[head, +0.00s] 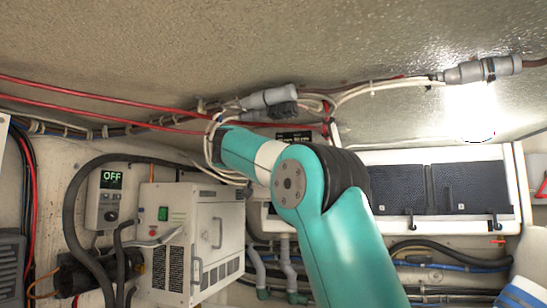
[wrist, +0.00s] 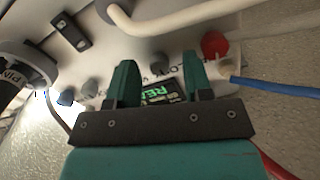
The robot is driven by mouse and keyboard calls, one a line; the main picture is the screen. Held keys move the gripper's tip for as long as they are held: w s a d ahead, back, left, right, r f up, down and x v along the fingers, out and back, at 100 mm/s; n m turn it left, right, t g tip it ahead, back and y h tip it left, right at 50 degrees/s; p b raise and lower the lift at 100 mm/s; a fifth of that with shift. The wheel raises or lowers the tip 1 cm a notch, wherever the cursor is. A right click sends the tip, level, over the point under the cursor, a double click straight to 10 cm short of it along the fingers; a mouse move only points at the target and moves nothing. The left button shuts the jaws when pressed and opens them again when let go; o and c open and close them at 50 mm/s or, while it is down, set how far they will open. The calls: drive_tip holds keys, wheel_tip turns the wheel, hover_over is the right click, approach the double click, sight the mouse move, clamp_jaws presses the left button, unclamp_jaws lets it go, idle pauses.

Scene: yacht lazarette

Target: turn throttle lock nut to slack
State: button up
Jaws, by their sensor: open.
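My gripper (wrist: 158,64) is open in the wrist view, its two teal fingers apart with nothing between them. It faces a pale panel (wrist: 150,45) that appears tilted in the picture. A small screen (wrist: 160,94) with green letters, partly hidden by the gripper, shows between the fingers. Small grey knobs (wrist: 88,90) sit left of the fingers, and a red round knob (wrist: 214,45) sits above and right of the right finger. I cannot tell which part is the throttle lock nut. In the head view my arm hides the gripper.
A blue cable (wrist: 275,88) runs right of the gripper, and a pale bent handle or pipe (wrist: 165,22) crosses above it. In the head view, cables and grey connectors (head: 268,98) hang close to my arm. A white cabinet (head: 190,240) and an OFF display (head: 112,180) stand at left.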

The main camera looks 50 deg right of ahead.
drive_tip(key=shift+w+d, duration=0.1)
drive_tip(key=shift+d, duration=0.2)
clamp_jaws()
drive_tip(key=shift+n+p, duration=5.3)
drive_tip(key=shift+n, duration=4.9)
